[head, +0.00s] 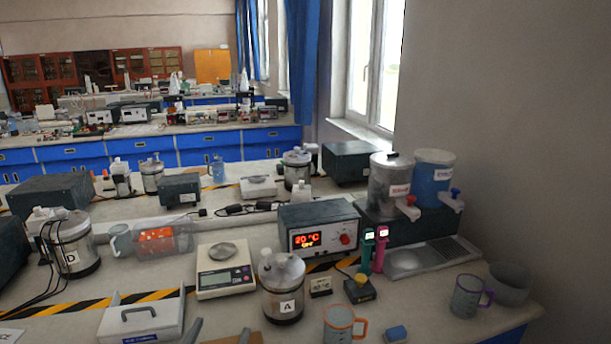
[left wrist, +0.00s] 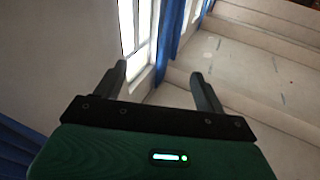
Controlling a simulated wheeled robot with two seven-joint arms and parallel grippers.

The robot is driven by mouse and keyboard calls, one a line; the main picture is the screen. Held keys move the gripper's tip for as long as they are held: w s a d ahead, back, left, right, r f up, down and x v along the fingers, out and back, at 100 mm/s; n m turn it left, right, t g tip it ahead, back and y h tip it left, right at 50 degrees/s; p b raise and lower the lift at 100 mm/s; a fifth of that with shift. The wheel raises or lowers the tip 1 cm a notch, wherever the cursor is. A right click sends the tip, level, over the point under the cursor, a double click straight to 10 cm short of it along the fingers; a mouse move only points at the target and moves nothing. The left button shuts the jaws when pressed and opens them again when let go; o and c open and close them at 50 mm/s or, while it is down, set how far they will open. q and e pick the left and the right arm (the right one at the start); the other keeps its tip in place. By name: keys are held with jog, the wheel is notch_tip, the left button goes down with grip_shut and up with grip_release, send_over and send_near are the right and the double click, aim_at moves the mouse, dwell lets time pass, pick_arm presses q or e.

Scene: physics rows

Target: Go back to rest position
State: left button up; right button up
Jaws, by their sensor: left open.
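My left gripper (head: 219,333) shows only by its two grey fingertips at the bottom edge of the head view, in front of the bench. In the left wrist view its fingers (left wrist: 159,75) stand wide apart with nothing between them. Beyond them are a pale wall, a bright window and blue curtain. In the head view the fingertips are near a white case with a handle (head: 140,320), on their left, and the metal canister marked A (head: 283,290), on their right. My right gripper is not in view.
The bench holds a white scale (head: 225,270), a heater box reading 20 °C (head: 318,230), an orange-rimmed mug (head: 340,325), a purple-handled mug (head: 467,296), a glass bowl (head: 509,284) and a blue block (head: 396,333). Two dispensers (head: 430,180) stand at the back right. A wall closes the right side.

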pick_arm(q)
jog(key=s+a+f+n+g+y, duration=0.1)
jog(key=s+a+f+g+y, duration=0.1)
jog(key=s+a+f+g, duration=0.45)
jog(key=s+a+f+n+g+y, duration=0.1)
jog(key=s+f+n+g+y, duration=0.15)
jog(key=f, duration=0.75)
jog(key=s+f+m+g+h, duration=0.25)
jog(key=s+f+g, duration=0.55)
jog(key=s, duration=0.6)
notch_tip(320, 180, down, 29)
jog(key=y, duration=0.1)
jog(key=s+a+f+g, duration=0.2)
jog(key=s+a+f, duration=0.1)
jog(key=s+f, duration=1.6)
notch_tip(320, 180, down, 2)
jog(key=shift+s+a+f+m, duration=0.1)
jog(key=shift+s+a+m, duration=0.05)
jog(key=shift+s+m, duration=0.2)
